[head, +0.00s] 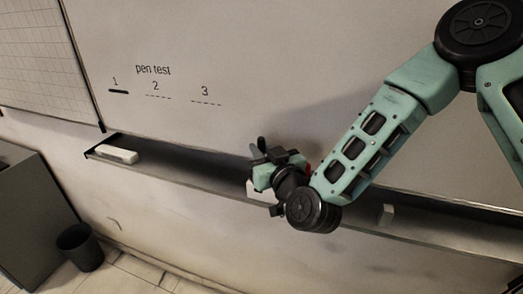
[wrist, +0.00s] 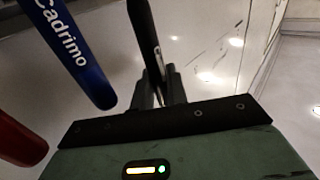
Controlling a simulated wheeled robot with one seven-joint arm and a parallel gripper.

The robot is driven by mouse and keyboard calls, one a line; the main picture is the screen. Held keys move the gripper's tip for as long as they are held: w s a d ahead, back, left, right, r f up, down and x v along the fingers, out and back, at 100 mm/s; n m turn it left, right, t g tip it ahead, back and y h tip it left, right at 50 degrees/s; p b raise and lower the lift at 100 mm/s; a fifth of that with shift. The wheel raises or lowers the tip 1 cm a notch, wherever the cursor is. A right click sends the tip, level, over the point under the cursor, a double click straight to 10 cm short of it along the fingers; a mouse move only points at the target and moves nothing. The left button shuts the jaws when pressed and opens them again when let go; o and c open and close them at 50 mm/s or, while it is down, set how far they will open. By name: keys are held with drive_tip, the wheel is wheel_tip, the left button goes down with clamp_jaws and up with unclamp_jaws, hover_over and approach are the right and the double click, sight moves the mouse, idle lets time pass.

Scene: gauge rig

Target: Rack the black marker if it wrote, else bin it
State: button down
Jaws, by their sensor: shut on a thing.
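My gripper (head: 262,152) is in front of the tray below the whiteboard. In the wrist view its fingers (wrist: 160,88) are shut on a slim black marker (wrist: 142,30). A blue marker (wrist: 72,50) lettered "Cadrimo" is left of it, apart from the fingers. A red marker (wrist: 18,140) shows at the left edge, and a bit of red shows behind my gripper in the head view. On the whiteboard (head: 250,60), under "pen test", spot 1 has a thick solid black stroke (head: 118,91). Spots 2 (head: 158,97) and 3 (head: 206,103) show only dashed lines.
A dark bin (head: 80,247) stands on the floor at lower left, beside a grey cabinet (head: 35,220). A white eraser (head: 116,154) lies at the tray's left end. A pale block (head: 262,190) is partly hidden behind my gripper; another small one (head: 386,214) sits farther right.

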drive_tip(key=shift+f+b, duration=0.9)
drive_tip(key=shift+f, duration=0.15)
drive_tip(key=c, duration=0.7)
unclamp_jaws()
drive_tip(key=shift+c, duration=0.2)
drive_tip(key=shift+r+p, duration=3.1)
drive_tip(key=shift+r, duration=1.9)
